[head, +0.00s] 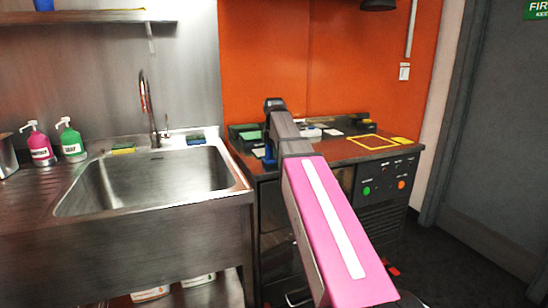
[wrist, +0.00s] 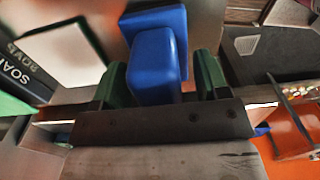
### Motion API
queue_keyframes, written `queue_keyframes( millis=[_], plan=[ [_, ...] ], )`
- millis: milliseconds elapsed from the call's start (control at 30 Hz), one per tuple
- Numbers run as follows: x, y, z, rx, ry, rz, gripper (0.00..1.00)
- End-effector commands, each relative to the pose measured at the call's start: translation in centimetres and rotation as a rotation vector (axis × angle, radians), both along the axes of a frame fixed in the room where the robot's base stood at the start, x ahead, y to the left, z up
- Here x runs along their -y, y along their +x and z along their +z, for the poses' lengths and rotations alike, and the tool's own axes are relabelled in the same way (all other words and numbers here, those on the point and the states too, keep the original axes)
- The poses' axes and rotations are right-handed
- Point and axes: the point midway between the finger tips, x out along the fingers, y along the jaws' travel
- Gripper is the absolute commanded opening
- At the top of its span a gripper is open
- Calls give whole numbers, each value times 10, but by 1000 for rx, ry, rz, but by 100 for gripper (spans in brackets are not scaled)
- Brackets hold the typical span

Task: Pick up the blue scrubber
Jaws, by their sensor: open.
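The blue scrubber (wrist: 155,52) shows in the wrist view as a blue block with a second blue part behind it. It lies between the two dark green fingers of my gripper (wrist: 161,78). The fingers are apart, with a gap visible on either side of the blue block, so my gripper is open around it. In the head view my arm reaches over the counter right of the sink and hides most of the gripper. A small blue patch (head: 268,155) beside the arm there may be the scrubber.
The steel sink (head: 150,180) is on the left, with a pink soap bottle (head: 39,147) and a green one (head: 71,141). A yellow-outlined square (head: 371,141) marks the dark counter at right. In the wrist view a white panel (wrist: 65,60) is at left.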

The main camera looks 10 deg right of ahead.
Motion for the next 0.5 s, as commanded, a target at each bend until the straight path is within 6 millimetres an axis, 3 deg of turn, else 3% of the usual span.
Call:
queue_keyframes(
  millis=[200,367,400,500],
  plan=[
    [0,0,-1,1,0,0,68],
    [0,0,-1,0,0,0,16],
    [0,0,-1,0,0,0,12],
    [0,0,-1,0,0,0,12]
  ],
)
